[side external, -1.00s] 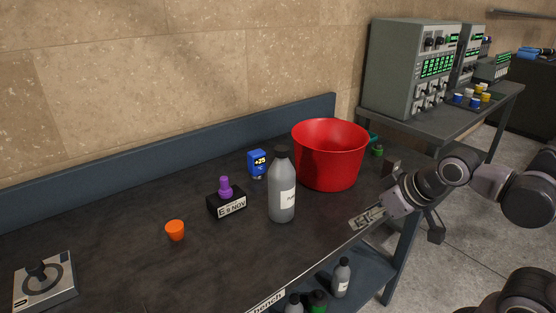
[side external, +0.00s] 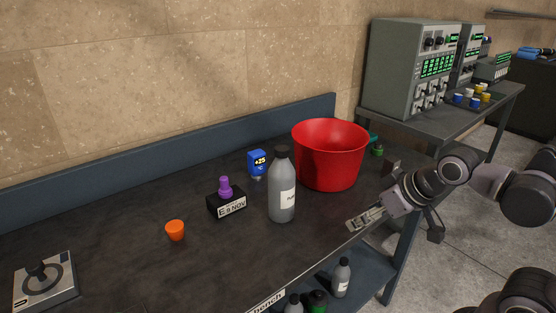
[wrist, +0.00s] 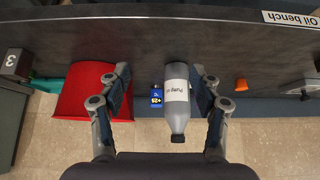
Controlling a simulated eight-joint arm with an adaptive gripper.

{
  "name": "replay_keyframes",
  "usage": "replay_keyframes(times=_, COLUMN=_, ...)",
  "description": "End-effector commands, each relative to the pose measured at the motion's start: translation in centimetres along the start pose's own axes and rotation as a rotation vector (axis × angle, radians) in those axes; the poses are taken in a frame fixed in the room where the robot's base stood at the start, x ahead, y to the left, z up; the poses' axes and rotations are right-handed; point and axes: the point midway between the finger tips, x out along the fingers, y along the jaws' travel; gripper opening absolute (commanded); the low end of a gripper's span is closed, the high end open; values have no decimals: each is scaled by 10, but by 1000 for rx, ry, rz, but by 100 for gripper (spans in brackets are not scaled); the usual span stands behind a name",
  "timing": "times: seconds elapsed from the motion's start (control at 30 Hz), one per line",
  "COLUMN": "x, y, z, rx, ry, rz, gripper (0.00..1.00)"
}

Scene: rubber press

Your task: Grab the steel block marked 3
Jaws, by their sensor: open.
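A dark grey block with a white label reading 3 (wrist: 13,63) shows at the left edge of the wrist view, partly cut off by the frame. In the side view I cannot make out its mark. My gripper (side external: 352,224) is at the front right edge of the bench, in front of the red bucket. In the wrist view my gripper (wrist: 160,78) has its fingers wide apart with nothing held. The marked block lies well to the left of the fingers there.
The red bucket (side external: 330,158) and a grey bottle (side external: 281,190) stand close to my gripper. A blue gauge (side external: 257,163), a purple-handled stamp (side external: 226,203), an orange cup (side external: 175,230) and a joystick box (side external: 43,281) are farther left. The bench's front middle is clear.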

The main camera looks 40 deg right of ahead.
Motion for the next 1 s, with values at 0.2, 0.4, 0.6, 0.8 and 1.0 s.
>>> replay_keyframes(times=0.2, x=14, y=19, z=-20, rx=30, ry=-2, rz=-26, gripper=64)
replay_keyframes(times=0.4, x=37, y=60, z=-50, rx=62, ry=35, rz=-75, gripper=64)
replay_keyframes(times=0.6, x=60, y=117, z=-72, rx=82, ry=122, rz=-106, gripper=64)
replay_keyframes(times=0.8, x=77, y=189, z=-81, rx=88, ry=249, rz=-102, gripper=64)
replay_keyframes(times=1.0, x=84, y=268, z=-71, rx=75, ry=398, rz=-52, gripper=64)
